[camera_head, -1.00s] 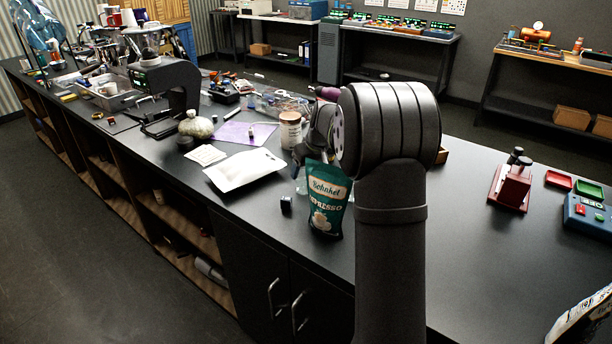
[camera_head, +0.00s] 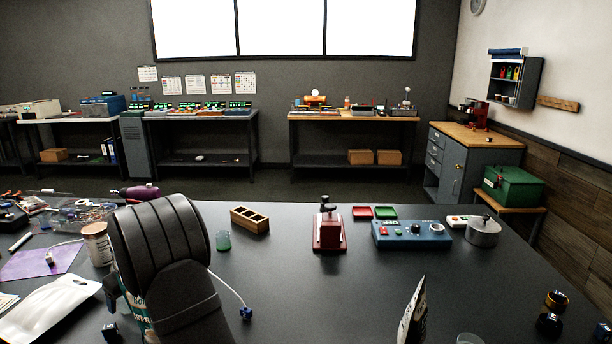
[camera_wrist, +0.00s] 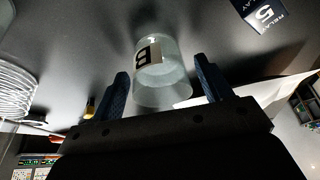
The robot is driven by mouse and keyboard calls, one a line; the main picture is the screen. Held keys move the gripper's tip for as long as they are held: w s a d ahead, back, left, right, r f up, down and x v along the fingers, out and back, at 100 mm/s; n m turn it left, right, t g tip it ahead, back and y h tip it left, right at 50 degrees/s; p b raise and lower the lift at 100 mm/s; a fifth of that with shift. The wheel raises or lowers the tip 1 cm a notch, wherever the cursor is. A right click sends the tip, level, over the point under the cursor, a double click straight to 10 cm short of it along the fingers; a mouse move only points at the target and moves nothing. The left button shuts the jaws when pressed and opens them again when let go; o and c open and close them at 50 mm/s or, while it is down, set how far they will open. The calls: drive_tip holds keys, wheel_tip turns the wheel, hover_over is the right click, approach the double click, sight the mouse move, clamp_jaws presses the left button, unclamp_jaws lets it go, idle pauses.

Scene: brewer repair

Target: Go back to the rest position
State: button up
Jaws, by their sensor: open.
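My gripper (camera_wrist: 162,82) shows in the wrist view with its two blue fingers spread wide apart. A clear cup with a "B" label (camera_wrist: 160,75) appears between and beyond the fingers, with a gap visible on each side. No finger is seen touching it. In the head view my arm stands at the lower left and hides the gripper. A small greenish clear cup (camera_head: 223,241) stands on the bench just right of the arm; I cannot tell if it is the same cup.
A teal coffee bag (camera_head: 141,312) is mostly hidden by my arm. A wooden box (camera_head: 250,220), red press (camera_head: 329,232) and blue control box (camera_head: 411,234) stand farther right. The bench centre (camera_head: 320,290) is largely clear.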

drive_tip(key=shift+w+a+f, duration=0.1)
drive_tip(key=shift+a+f, duration=0.15)
drive_tip(key=shift+f, duration=0.15)
wheel_tip(320, 180, up, 4)
drive_tip(key=shift+r, duration=0.1)
drive_tip(key=shift+d+r, duration=0.1)
drive_tip(key=shift+d, duration=0.3)
